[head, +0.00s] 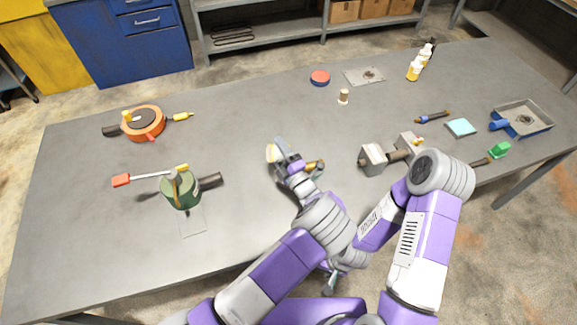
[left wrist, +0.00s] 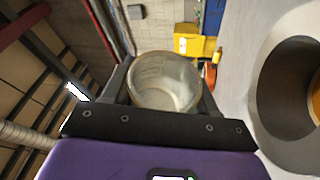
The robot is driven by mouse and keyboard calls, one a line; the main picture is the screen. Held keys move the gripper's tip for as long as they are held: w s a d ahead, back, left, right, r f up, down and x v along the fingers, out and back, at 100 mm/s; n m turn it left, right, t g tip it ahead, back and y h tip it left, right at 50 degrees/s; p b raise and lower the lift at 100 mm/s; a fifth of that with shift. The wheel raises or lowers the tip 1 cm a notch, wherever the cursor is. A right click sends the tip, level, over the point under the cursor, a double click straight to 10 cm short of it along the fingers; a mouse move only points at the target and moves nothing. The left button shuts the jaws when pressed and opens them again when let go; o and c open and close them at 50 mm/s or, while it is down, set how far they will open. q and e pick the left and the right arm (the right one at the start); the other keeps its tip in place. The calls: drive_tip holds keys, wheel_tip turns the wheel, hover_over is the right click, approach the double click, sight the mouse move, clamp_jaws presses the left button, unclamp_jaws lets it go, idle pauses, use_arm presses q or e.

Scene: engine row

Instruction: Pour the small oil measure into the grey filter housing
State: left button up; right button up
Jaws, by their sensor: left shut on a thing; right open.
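My left gripper (head: 281,150) is shut on the small oil measure (head: 272,153), above the middle of the table. In the left wrist view the measure (left wrist: 165,82) is a clear, round cup between the two dark fingers. I cannot tell its tilt or how much oil it holds. In that view a thick grey ring with a wide dark opening and an orange patch inside, seemingly the grey filter housing (left wrist: 262,145), is close on the right, apart from the measure. I cannot make it out surely in the head view, where my arm covers part of the table. My right gripper (head: 330,284) is open near the front edge.
A green housing (head: 181,192) with a dark handle stands at left, and an orange round one (head: 143,122) behind it. A grey block piece (head: 373,159) lies right of my left gripper. Bottles (head: 414,71) and a tray (head: 540,118) are at right.

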use_arm(q)
drive_tip(key=shift+w+d+r+m+t+h+p, duration=0.1)
drive_tip(key=shift+d+m+t+h, duration=0.25)
drive_tip(key=shift+m, duration=0.7)
drive_tip(key=shift+w+d+r+m+t+h+p, duration=0.15)
drive_tip(key=shift+m+t, duration=0.35)
drive_tip(key=shift+m, duration=0.5)
drive_tip(key=shift+s+d+r+m+t+h+p, duration=0.1)
drive_tip(key=shift+d+m+t+h, duration=0.3)
drive_tip(key=shift+m, duration=0.65)
idle(1.2)
drive_tip(key=shift+a, duration=0.1)
idle(0.6)
drive_tip(key=n+g, duration=0.1)
drive_tip(key=n, duration=0.1)
drive_tip(key=a+n+y, duration=0.1)
drive_tip(key=n, duration=0.1)
drive_tip(key=a+f+n+g+y+b, duration=0.1)
drive_tip(key=n, duration=0.2)
drive_tip(key=shift+s+g, duration=0.2)
drive_tip(key=shift+g, duration=0.15)
